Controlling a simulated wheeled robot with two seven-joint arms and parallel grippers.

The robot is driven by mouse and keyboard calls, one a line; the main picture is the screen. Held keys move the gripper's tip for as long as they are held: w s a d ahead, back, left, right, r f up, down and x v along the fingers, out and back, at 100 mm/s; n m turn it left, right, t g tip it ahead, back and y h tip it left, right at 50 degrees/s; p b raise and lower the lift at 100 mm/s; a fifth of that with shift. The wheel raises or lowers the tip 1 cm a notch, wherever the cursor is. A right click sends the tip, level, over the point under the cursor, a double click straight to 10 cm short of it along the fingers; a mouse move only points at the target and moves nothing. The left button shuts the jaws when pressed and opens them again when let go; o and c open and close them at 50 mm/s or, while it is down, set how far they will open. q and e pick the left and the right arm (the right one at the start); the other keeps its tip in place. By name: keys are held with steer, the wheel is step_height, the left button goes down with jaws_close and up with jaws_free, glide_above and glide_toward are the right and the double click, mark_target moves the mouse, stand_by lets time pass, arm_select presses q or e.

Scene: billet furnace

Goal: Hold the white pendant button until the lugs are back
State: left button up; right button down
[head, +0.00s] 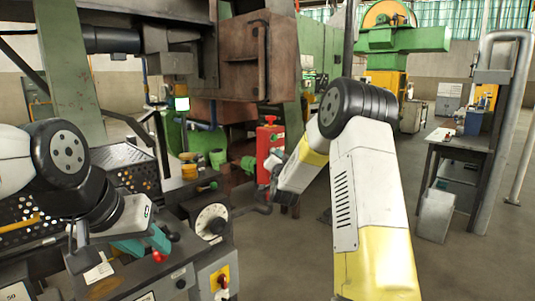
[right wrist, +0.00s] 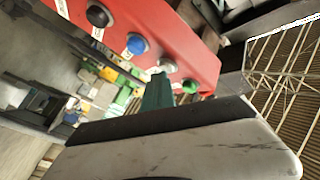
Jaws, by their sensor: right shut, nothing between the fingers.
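The red pendant (head: 268,150) hangs in the middle of the head view, beside the machine. In the right wrist view the pendant (right wrist: 140,35) shows a row of black, blue, white and green buttons. My right gripper (head: 284,183) is shut and empty beside the pendant's lower part. Its teal fingertip (right wrist: 158,90) points at the white button (right wrist: 164,66) and overlaps its lower edge; I cannot tell whether it presses it. My left gripper (head: 143,244) is low over the control panel at left, with teal fingers; its opening is unclear. I cannot make out the lugs.
The control panel has a white dial (head: 211,221) and a red-and-yellow switch (head: 221,279). A perforated dark tray (head: 125,165) stands behind my left arm. A workbench (head: 465,145) stands at right. Bare floor lies between the bench and my right arm.

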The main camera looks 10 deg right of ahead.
stand_by(0.7)
steer(key=shift+s+d, duration=0.55)
steer(key=shift+s, duration=0.2)
steer(key=s+d, duration=0.1)
steer(key=s, duration=0.1)
steer(key=s+d, duration=0.2)
stand_by(0.4)
